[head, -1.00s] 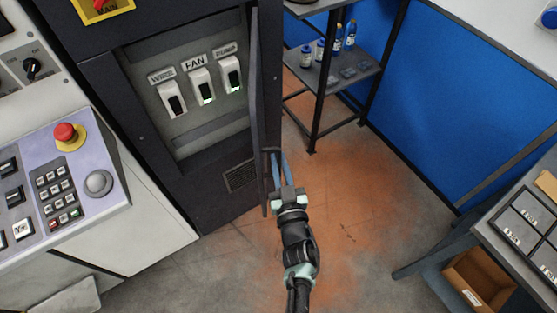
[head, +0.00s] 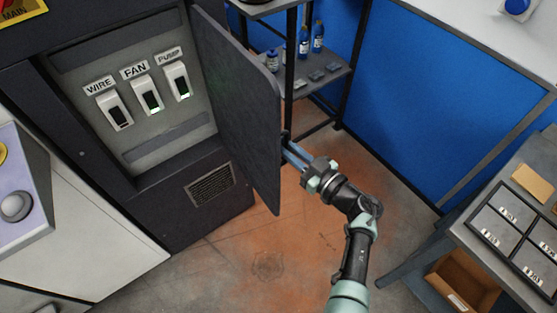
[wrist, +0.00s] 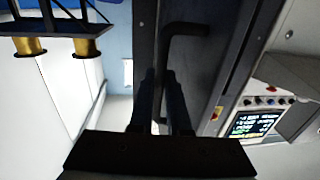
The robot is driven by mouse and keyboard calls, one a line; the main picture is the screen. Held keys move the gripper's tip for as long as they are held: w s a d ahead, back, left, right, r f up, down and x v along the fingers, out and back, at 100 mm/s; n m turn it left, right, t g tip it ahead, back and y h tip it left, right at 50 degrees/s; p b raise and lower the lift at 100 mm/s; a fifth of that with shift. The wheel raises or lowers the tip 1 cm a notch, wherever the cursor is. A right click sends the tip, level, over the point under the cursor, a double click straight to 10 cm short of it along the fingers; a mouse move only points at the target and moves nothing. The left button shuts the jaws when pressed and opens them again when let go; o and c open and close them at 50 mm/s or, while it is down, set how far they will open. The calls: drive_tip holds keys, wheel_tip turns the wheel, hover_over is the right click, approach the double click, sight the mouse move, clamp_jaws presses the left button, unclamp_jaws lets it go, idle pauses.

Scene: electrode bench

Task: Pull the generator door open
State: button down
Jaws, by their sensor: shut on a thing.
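The generator door (head: 238,105) is a dark grey panel hinged on the right side of the cabinet. It stands swung well out, with the cabinet inside exposed. My gripper (head: 290,150) is at the door's free edge, on its far side, shut on the door handle. In the wrist view the dark bent handle (wrist: 186,29) runs down between the two fingers (wrist: 165,105). In the head view the handle is mostly hidden behind the door edge and the fingers.
Inside the generator cabinet are WIRE (head: 115,111), FAN (head: 148,95) and PUMP (head: 177,81) switches. A shelf (head: 318,82) with bottles stands behind the door. A bench with a tray (head: 515,229) is at right. The floor (head: 270,255) before the cabinet is clear.

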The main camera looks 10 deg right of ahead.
drive_tip(key=shift+w+d+r+n+g+y+b, duration=0.1)
drive_tip(key=shift+w+d+n+g+y+b, duration=0.55)
drive_tip(key=shift+w+d+b, duration=0.55)
drive_tip(key=shift+s+a, duration=0.1)
drive_tip(key=shift+s, duration=0.1)
drive_tip(key=c, duration=1.2)
unclamp_jaws()
drive_tip(key=shift+o, duration=0.2)
drive_tip(key=v, duration=1.2)
drive_tip(key=shift+s+d, duration=0.25)
drive_tip(key=shift+s, duration=0.05)
